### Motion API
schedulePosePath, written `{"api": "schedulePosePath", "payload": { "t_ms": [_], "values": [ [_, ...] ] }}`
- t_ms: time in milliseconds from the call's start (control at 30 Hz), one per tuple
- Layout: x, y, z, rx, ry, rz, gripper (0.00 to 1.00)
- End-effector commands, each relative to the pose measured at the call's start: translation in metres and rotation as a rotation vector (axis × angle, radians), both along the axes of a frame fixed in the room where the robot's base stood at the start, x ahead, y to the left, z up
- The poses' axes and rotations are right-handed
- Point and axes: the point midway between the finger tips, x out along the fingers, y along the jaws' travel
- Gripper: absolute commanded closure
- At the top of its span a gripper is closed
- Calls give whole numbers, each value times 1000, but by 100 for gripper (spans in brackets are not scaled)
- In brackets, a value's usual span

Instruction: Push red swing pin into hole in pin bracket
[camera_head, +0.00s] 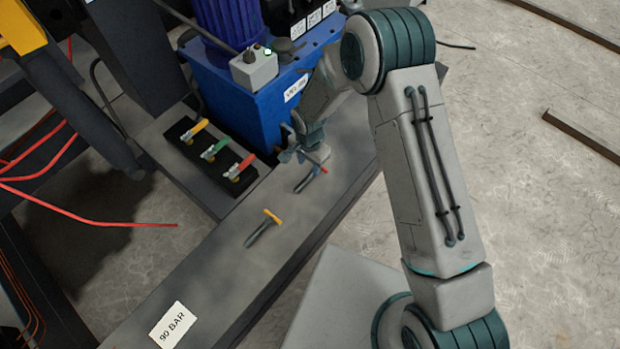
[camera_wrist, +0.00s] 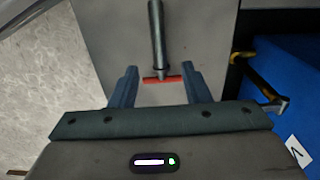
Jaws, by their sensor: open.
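The red swing pin is a dark grey rod with a red crossbar. It lies on the grey beam below my gripper in the head view (camera_head: 306,181). In the wrist view, the red swing pin (camera_wrist: 158,42) has its crossbar across the space between the fingertips and its shaft pointing away. My gripper (camera_head: 303,152) is open just above the crossbar end. In the wrist view, the fingers of my gripper (camera_wrist: 160,72) stand on either side of the crossbar, apart from it as far as I can tell. I cannot clearly identify a pin bracket hole.
A similar pin with an orange crossbar (camera_head: 263,228) lies on the beam (camera_head: 215,265). A black strip with yellow, green and red levers (camera_head: 210,155) is at the left. A blue machine (camera_head: 245,105) stands behind. A "90 BAR" label (camera_head: 173,325) is on the near beam.

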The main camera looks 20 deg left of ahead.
Motion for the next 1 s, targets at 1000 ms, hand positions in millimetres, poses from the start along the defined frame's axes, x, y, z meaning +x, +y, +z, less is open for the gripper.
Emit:
{"api": "schedulePosePath", "payload": {
  "t_ms": [1000],
  "values": [
    [3,-1,-69,1,-1,0,96]
  ]
}}
